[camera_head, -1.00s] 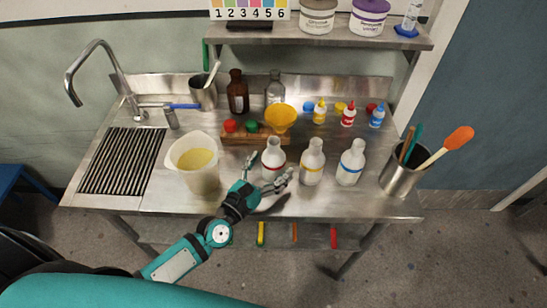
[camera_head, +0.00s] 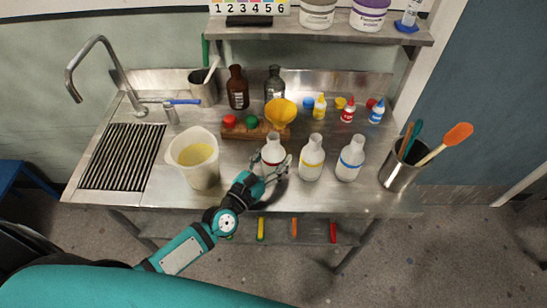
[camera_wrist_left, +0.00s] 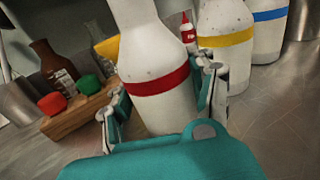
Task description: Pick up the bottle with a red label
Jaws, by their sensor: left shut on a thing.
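The white bottle with a red label (camera_wrist_left: 158,82) stands upright between the fingers of my left gripper in the left wrist view. In the head view this bottle (camera_head: 272,148) is on the steel counter, with its lower part and label mostly hidden by the gripper. My left gripper (camera_head: 273,168) is shut on it, one finger on each side at about the height of the red band. It also shows in the left wrist view (camera_wrist_left: 163,105). My right gripper is not in view.
A yellow-label bottle (camera_head: 311,160) and a blue-label bottle (camera_head: 350,160) stand close to the right. A beaker of yellow liquid (camera_head: 186,155) is to the left. A wooden rack (camera_head: 236,134) and yellow funnel (camera_head: 281,113) are behind. A utensil pot (camera_head: 397,175) stands far right.

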